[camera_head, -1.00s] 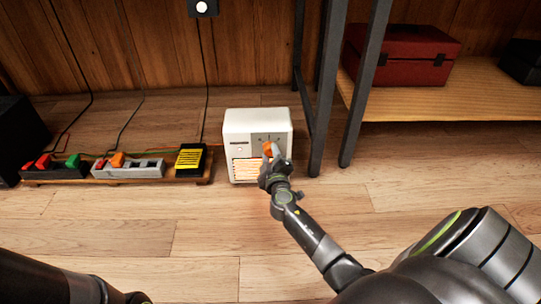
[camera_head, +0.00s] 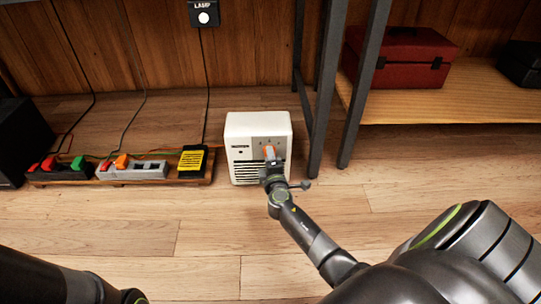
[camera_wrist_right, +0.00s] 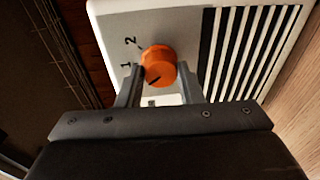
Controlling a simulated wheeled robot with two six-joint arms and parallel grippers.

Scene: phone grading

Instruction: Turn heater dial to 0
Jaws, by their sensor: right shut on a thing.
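The white heater (camera_head: 243,128) stands upright on the wooden floor, and its front grille is dark. Its orange dial (camera_head: 269,151) is at the upper right of the front, partly hidden by my right gripper (camera_head: 271,160). In the right wrist view, the round orange dial (camera_wrist_right: 158,65) sits between the two fingers of my right gripper (camera_wrist_right: 158,80), which is shut on it. The dial's dark pointer line slants to the lower left, past the "1" and toward a small dark mark too small to read. A "2" shows above the "1". My left gripper is out of view.
A power strip with coloured switches (camera_head: 133,172) and a black-and-yellow box (camera_head: 192,163) stand left of the heater. Dark shelf legs (camera_head: 325,100) rise close on its right. A red case (camera_head: 405,58) lies on the shelf. The floor in front is mostly clear.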

